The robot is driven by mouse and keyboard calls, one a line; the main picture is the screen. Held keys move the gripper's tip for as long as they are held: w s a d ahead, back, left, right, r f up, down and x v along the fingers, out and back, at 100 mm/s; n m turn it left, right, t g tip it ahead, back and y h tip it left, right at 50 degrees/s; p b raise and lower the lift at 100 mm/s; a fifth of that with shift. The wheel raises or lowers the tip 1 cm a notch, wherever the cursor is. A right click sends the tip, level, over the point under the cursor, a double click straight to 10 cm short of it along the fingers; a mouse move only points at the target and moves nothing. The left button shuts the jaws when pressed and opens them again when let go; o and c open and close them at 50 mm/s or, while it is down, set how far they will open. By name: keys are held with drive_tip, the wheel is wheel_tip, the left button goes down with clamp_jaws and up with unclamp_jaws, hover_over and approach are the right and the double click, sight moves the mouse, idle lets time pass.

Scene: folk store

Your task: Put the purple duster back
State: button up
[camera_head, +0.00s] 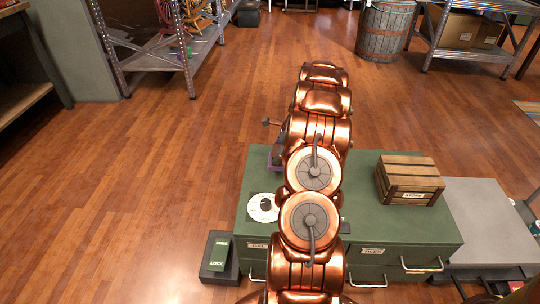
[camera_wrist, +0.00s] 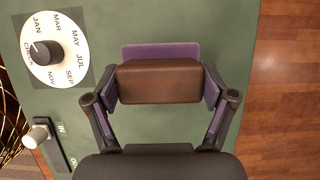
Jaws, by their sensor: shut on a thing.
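The purple duster (camera_wrist: 160,80) shows in the wrist view as a brown block with a purple layer along its far edge. My gripper (camera_wrist: 162,90) is shut on it, one finger at each short side. Below it in that view is the green top of a cabinet (camera_head: 370,222); I cannot tell whether the duster touches it. In the head view my copper arm hides most of the gripper, and only a sliver of purple (camera_head: 275,168) shows beside the arm, over the cabinet's far left part.
On the cabinet are a white month dial (camera_wrist: 54,50), also seen in the head view (camera_head: 263,208), and a wooden crate (camera_head: 408,180). A green-topped lock pedal (camera_head: 219,255) stands at left. A grey cabinet (camera_head: 490,215) adjoins on the right. Floor beyond is clear up to shelves and a barrel (camera_head: 385,32).

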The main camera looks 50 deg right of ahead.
sight(270, 153)
drive_tip(key=shift+w+d+f, duration=0.1)
drive_tip(key=shift+w+d, duration=0.15)
drive_tip(key=shift+w, duration=0.85)
drive_tip(key=shift+w+d+f, duration=0.1)
drive_tip(key=shift+w+d, duration=0.1)
drive_tip(key=shift+w, duration=0.85)
wheel_tip(270, 153, down, 4)
drive_tip(key=shift+w+r+b, duration=0.1)
drive_tip(key=shift+r+b, duration=0.1)
drive_tip(key=shift+b, duration=0.65)
drive_tip(key=shift+r, duration=0.1)
drive_tip(key=o, duration=1.1)
drive_tip(key=shift+c, duration=0.2)
